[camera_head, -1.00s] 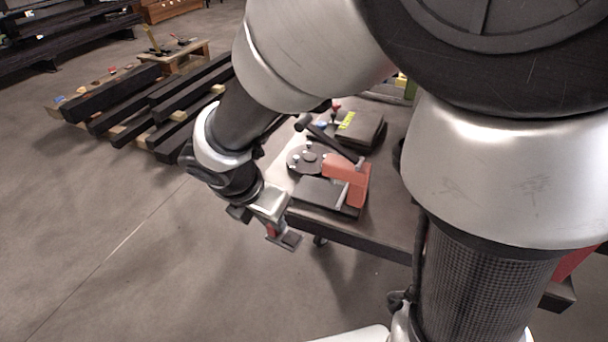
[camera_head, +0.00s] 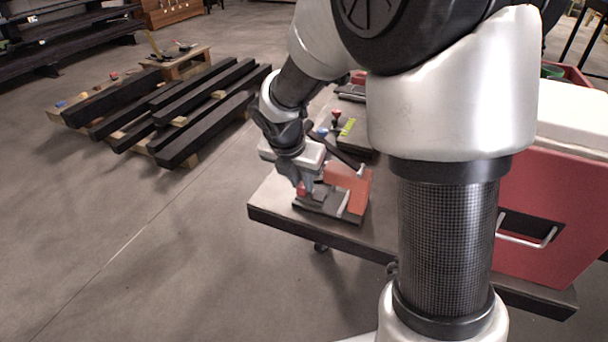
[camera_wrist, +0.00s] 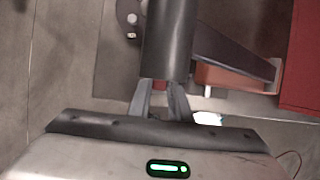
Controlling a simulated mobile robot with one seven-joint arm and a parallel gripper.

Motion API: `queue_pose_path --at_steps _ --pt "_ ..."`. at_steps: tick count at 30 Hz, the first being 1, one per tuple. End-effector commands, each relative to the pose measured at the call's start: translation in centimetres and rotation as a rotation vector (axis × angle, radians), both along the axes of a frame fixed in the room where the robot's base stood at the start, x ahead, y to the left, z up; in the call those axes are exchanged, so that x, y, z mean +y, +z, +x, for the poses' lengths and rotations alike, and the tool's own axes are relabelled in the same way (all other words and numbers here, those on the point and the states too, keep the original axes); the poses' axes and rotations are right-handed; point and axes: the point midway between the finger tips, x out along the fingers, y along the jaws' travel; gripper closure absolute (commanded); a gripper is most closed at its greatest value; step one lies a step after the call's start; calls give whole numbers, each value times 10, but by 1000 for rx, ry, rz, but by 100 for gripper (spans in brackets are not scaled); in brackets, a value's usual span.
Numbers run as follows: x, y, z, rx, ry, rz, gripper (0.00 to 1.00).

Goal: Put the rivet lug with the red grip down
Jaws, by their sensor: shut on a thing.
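My gripper (camera_head: 303,190) is shut on the red grip of the rivet lug (camera_head: 301,190), low over the front of the red-orange press (camera_head: 347,187). The press has a dark base (camera_head: 330,201) and a black lever (camera_head: 340,155). The lug's lower part blends with this dark base, so I cannot tell whether it touches. In the wrist view my fingers (camera_wrist: 160,100) close around a sliver of red grip (camera_wrist: 160,85). The lever's dark cylindrical handle (camera_wrist: 168,40) hides the area beyond the fingertips.
The press stands on a table (camera_head: 285,205) with its front edge close by. A dark device with yellow marking (camera_head: 347,127) stands behind it. A large red case (camera_head: 550,205) is at the right. Black beams (camera_head: 205,125) lie on pallets at the left; floor between is clear.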

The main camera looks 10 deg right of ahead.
Motion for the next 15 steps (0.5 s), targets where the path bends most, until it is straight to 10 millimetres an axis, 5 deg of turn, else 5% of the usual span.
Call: queue_pose_path --at_steps 4,7,15 --pt "-17 0 22 0 -6 0 100" --pt "-15 -15 21 1 -1 1 100" --pt "-15 -15 21 -1 -3 1 100"
